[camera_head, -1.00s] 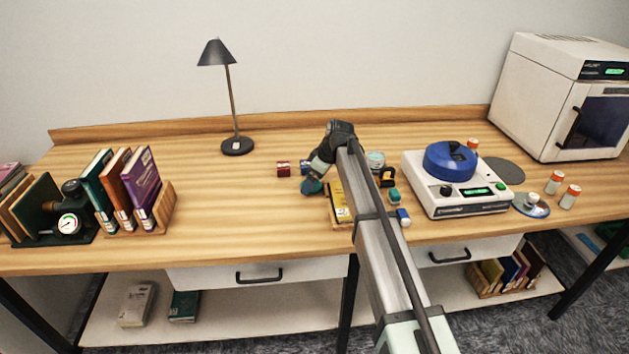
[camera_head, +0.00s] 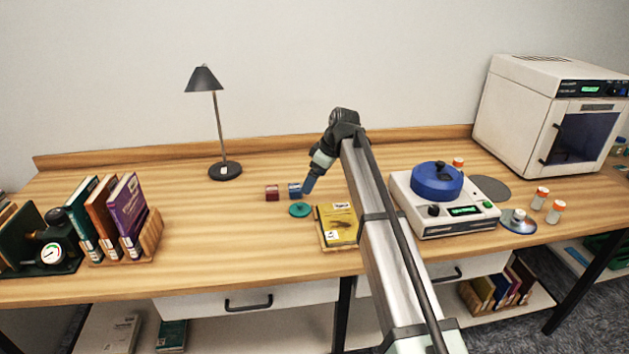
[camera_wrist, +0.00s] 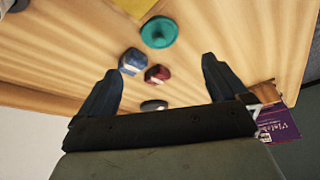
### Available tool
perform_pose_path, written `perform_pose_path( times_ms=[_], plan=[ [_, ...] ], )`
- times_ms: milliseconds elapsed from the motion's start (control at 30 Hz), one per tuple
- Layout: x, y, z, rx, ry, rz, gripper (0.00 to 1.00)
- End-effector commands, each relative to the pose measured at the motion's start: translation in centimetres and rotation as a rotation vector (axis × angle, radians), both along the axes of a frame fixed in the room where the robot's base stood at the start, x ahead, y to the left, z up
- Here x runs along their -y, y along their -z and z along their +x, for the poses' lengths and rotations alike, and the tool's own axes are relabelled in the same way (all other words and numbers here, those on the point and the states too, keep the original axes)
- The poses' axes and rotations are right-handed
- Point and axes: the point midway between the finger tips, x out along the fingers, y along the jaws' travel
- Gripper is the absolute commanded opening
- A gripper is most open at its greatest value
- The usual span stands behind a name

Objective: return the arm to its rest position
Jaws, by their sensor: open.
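My gripper (camera_head: 308,186) is above the table in the head view, close to the blue block (camera_head: 294,190) in the picture. In the wrist view my gripper (camera_wrist: 165,85) is open, with two dark fingers spread and nothing between them. Beyond the fingers the wrist view shows a blue block (camera_wrist: 132,62), a dark red block (camera_wrist: 157,74) and a round teal piece (camera_wrist: 159,32) on the wood. My arm reaches forward from the lower right of the head view and hides part of the table behind it.
A yellow book (camera_head: 337,222) lies in a wooden tray left of my arm. A white machine with a blue lid (camera_head: 437,182) stands to the right. A black lamp (camera_head: 225,171) stands at the back, and books (camera_head: 128,210) stand at left. The table's middle left is clear.

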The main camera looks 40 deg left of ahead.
Motion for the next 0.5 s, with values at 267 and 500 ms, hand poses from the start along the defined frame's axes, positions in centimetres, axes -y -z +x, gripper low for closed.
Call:
perform_pose_path(
  times_ms=[267, 500],
  plan=[
    [0.0, 0.02, 0.02, 0.0, 0.0, 0.0, 1.0],
    [0.84, 0.16, 0.13, 0.002, 0.016, -0.002, 1.0]
  ],
)
